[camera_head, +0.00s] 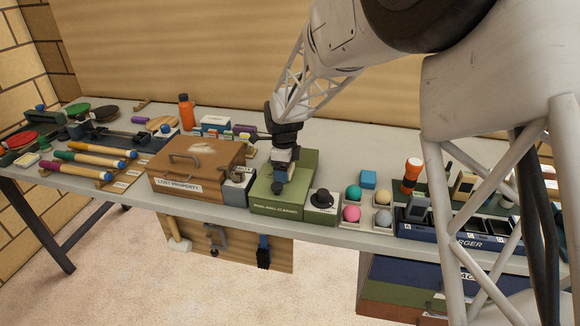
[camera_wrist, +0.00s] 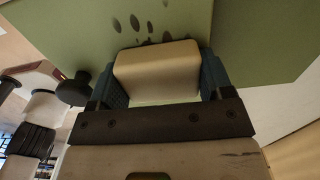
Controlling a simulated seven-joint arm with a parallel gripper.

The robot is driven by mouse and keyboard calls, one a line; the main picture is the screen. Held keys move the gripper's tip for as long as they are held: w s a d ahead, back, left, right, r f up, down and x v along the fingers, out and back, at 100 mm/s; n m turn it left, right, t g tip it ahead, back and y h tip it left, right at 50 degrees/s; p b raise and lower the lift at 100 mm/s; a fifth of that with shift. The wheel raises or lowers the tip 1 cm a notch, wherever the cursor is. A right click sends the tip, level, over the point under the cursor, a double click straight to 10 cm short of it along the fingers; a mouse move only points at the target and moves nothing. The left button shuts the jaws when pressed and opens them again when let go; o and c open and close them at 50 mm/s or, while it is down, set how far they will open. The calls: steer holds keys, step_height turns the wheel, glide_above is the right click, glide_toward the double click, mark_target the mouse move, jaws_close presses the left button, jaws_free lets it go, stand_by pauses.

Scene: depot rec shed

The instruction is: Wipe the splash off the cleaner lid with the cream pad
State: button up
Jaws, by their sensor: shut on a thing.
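My gripper (camera_head: 280,180) is over the green cleaner box, pointing down at its lid (camera_head: 303,163). In the wrist view my gripper (camera_wrist: 158,68) is shut on the cream pad (camera_wrist: 157,75), with one finger on each side of it. The green lid (camera_wrist: 250,45) fills the upper part of that view. The splash (camera_wrist: 136,24) shows as several dark spots on the lid, just beyond the pad's far edge. Part of it may be hidden under the pad. I cannot tell whether the pad touches the lid. The head view does not show the splash clearly.
A brown lost property box (camera_head: 195,165) stands left of the cleaner, with a small grey box (camera_head: 238,186) between. A green box with a dark knob (camera_head: 321,199) and a tray of coloured balls (camera_head: 352,212) stand to the right. The charger rack (camera_head: 455,235) is farther right.

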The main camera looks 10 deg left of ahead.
mark_target(268, 172)
steer(key=shift+s+a+r, duration=0.1)
steer(key=shift+a+r, duration=0.05)
steer(key=shift+a, duration=1.1)
steer(key=shift+a+f, duration=0.2)
steer(key=shift+a, duration=0.4)
steer(key=shift+a+r, duration=0.2)
steer(key=shift+a, duration=0.6)
steer(key=shift+d+f, duration=0.15)
steer(key=shift+d, duration=0.6)
steer(key=shift+d+r, duration=0.2)
steer(key=shift+d, duration=0.05)
steer(key=shift+d+f, duration=0.25)
steer(key=shift+d, duration=0.35)
steer(key=shift+d+r, duration=0.15)
steer(key=shift+d, duration=0.95)
steer(key=shift+d+f, duration=0.2)
steer(key=shift+d, duration=0.95)
steer(key=shift+a+r, duration=0.1)
steer(key=shift+r, duration=4.05)
steer(key=w+d+f, duration=0.2)
steer(key=w+d, duration=0.3)
steer(key=d, duration=0.2)
steer(key=w+d+f, duration=0.3)
steer(key=w+d, duration=0.3)
steer(key=d, duration=0.2)
steer(key=shift+w+f, duration=0.2)
steer(key=shift+w, duration=0.1)
